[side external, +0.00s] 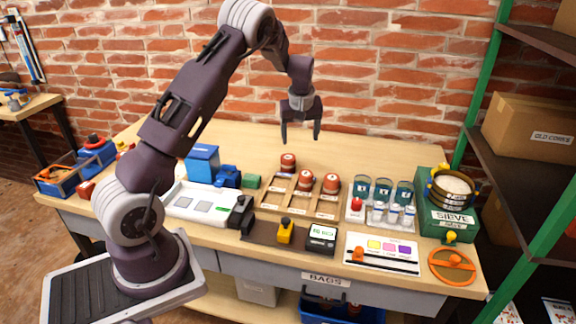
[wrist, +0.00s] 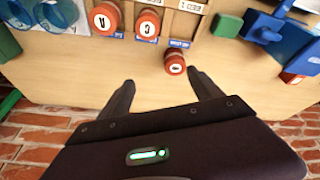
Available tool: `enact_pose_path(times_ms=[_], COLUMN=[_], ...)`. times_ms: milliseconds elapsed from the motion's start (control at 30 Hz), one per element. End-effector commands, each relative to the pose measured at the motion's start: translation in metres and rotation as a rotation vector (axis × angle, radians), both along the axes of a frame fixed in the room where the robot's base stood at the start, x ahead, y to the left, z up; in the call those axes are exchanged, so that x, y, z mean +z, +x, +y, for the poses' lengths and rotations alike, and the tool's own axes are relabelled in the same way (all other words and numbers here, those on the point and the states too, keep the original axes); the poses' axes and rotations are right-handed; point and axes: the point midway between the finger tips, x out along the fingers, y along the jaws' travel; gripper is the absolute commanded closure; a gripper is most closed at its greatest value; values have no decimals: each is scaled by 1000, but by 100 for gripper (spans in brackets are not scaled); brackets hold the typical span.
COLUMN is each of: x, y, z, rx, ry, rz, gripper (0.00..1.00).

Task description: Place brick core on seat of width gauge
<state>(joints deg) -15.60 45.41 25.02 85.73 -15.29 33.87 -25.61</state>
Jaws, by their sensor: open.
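Three red brick cores with pale labelled tops show: one (side external: 288,162) at the back edge of the wooden rack, and two (side external: 305,180) (side external: 331,182) in the rack. In the wrist view they are core A (wrist: 103,18), core C (wrist: 147,25) and a third core (wrist: 175,64), whose letter I cannot read. My gripper (side external: 301,138) is open and empty above the bench, behind the rack. In the wrist view my gripper (wrist: 160,80) has its fingers apart, with the third core near the right fingertip. A dark device with a yellow block (side external: 285,231) and display (side external: 322,238) looks like the width gauge.
The wooden rack (side external: 270,208) lies mid-bench. Blue cups (side external: 383,188) and a green sieve unit (side external: 450,215) stand right. A white tray (side external: 198,203) and blue blocks (side external: 203,162) stand left. The back of the bench is clear before the brick wall.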

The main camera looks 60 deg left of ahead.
Motion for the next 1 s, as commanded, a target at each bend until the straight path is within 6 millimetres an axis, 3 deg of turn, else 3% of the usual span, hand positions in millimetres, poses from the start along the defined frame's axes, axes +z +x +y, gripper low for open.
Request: enact_pose_path(times_ms=[33, 133, 600, 867, 900, 1000], x=[-28, -61, -132, -138, -138, -138], y=[1, 2, 6, 7, 7, 7], z=[20, 46, 81, 83, 83, 83], rx=[37, 87, 104, 103, 103, 103], ry=[19, 50, 61, 61, 61, 61], rz=[22, 38, 43, 42, 42, 43], gripper=[26, 26, 26, 26, 28, 47])
